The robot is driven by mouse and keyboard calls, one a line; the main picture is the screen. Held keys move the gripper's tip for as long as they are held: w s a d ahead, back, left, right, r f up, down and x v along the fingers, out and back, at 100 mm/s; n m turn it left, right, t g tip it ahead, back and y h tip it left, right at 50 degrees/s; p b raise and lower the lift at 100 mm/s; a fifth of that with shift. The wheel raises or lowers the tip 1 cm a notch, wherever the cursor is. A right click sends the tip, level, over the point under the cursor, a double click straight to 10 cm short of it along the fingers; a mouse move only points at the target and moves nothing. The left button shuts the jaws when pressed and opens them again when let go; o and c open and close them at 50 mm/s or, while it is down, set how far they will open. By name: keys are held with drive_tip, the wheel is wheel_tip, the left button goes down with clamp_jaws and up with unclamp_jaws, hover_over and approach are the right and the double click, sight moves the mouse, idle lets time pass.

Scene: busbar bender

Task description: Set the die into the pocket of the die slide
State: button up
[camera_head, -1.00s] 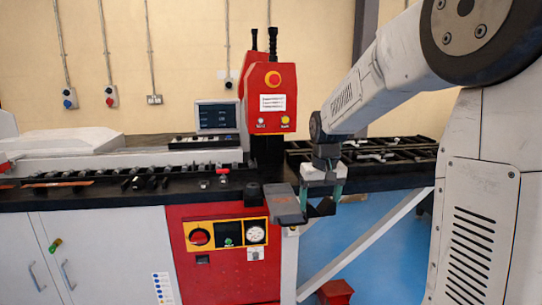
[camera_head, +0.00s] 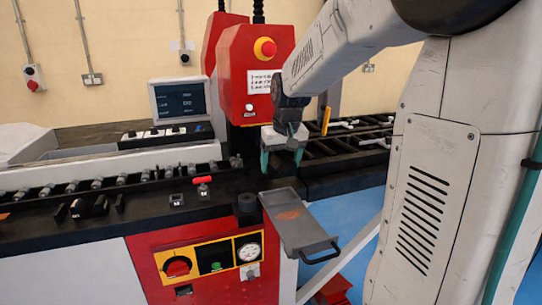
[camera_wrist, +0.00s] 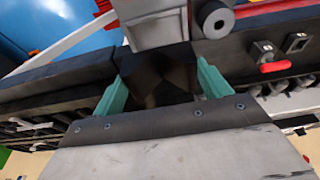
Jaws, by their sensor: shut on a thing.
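The die (camera_wrist: 160,84) is a dark block between the two green fingers in the wrist view. In the head view it is hard to make out against the dark table. The die slide (camera_head: 309,234) is a grey tray with a handle, jutting from the table toward me. An orange-brown patch (camera_head: 289,215) shows on its floor; I cannot tell the pocket's outline. In the wrist view the slide (camera_wrist: 152,30) lies just above the die, apparently below and apart from it.
The red press head (camera_head: 250,70) stands behind my gripper. A round black post (camera_head: 247,203) is beside the slide, with a red lever (camera_head: 203,181) to its left. A dark slatted rack (camera_head: 350,140) lies at right. Blue floor shows below.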

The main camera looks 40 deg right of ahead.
sight(281, 174)
idle(0.4)
drive_tip(key=shift+s+x, duration=0.2)
drive_tip(key=shift+x, duration=0.7)
drive_tip(key=shift+s+x, duration=0.2)
drive_tip(key=shift+x, duration=0.75)
drive_tip(key=shift+s+x, duration=0.2)
drive_tip(key=shift+x, duration=0.7)
drive_tip(key=shift+s+a+f, duration=0.1)
drive_tip(key=shift+f, duration=0.55)
drive_tip(key=shift+a+f, duration=0.15)
drive_tip(key=shift+f, duration=0.5)
drive_tip(key=o, duration=1.9)
drive_tip(key=v, duration=0.8)
drive_tip(key=shift+f, duration=0.1)
drive_tip(key=shift+s, duration=0.1)
